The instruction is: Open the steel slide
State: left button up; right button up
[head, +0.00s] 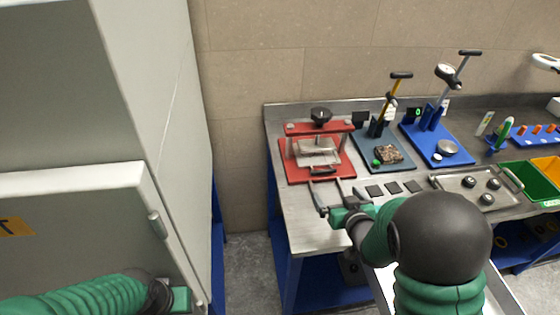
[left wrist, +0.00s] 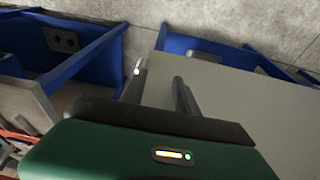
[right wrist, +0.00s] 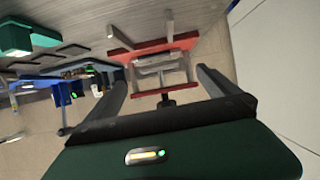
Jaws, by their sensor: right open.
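A red press (head: 335,171) with a black top knob stands at the left end of the steel bench. The steel slide (head: 318,158) sits in its frame, with a black handle (head: 322,171) at the front. My right gripper (head: 326,184) is open and empty just in front of the press, apart from the handle. In the right wrist view the red press (right wrist: 180,41) shows beyond the open fingers (right wrist: 160,78). My left gripper (left wrist: 158,78) has its fingers apart and empty, low by the grey cabinet; in the head view its fingers are hidden.
A grey cabinet (head: 80,220) fills the left side. Right of the red press are a dark press plate (head: 410,160), a blue press base (head: 462,158), several dark squares, a steel tray (head: 450,183) and a green bin (head: 530,182).

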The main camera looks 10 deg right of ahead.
send_near(319, 171)
jog(key=d, duration=0.4)
jog(key=shift+s+f, duration=0.2)
jog(key=shift+s, duration=0.2)
jog(key=w, duration=0.1)
jog(key=w+a+f, duration=0.1)
jog(key=shift+w+p, duration=0.3)
jog(key=shift+p, duration=0.05)
jog(key=w+a, duration=0.2)
jog(key=w, duration=0.1)
jog(key=w+a+f, duration=0.1)
jog(key=shift+w+f, duration=0.1)
jog(key=shift+w, duration=0.2)
jog(key=shift+w+a, duration=0.1)
jog(key=shift+d, duration=1.2)
jog(key=c, duration=0.7)
jog(key=shift+a, duration=0.4)
jog(key=c, duration=1.2)
grip_shut()
pick_arm(q)
jog(key=shift+s+d+r, duration=1)
jog(key=shift+s+r, duration=0.15)
jog(key=shift+r, duration=0.05)
